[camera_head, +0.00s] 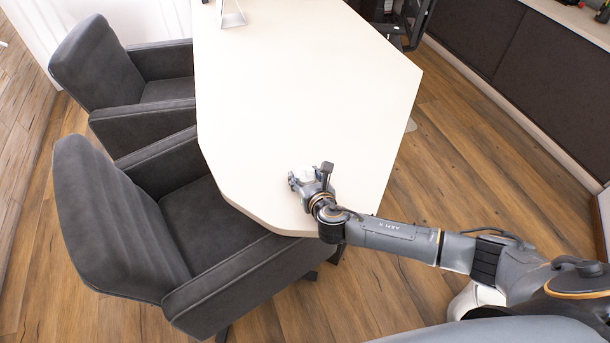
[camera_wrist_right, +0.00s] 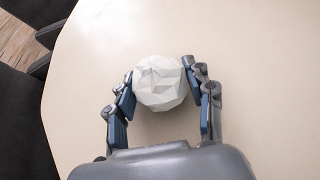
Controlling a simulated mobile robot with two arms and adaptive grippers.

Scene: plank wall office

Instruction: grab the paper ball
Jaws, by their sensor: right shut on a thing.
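The paper ball (camera_wrist_right: 160,84) is white and faceted, and in the right wrist view it sits between the two fingers of my right gripper (camera_wrist_right: 160,88). The fingers are shut on it from both sides. In the head view the paper ball (camera_head: 304,173) shows as a small white patch at my right gripper (camera_head: 306,177), over the near end of the table. I cannot tell whether the ball touches the table top. My left gripper does not show in either view.
The pale table (camera_head: 300,90) is mostly bare. A small white stand (camera_head: 231,14) is at its far end. Two dark grey armchairs, one near (camera_head: 120,220) and one farther (camera_head: 105,70), stand along the left side. A dark cabinet (camera_head: 520,60) is at the right. Wooden floor lies between.

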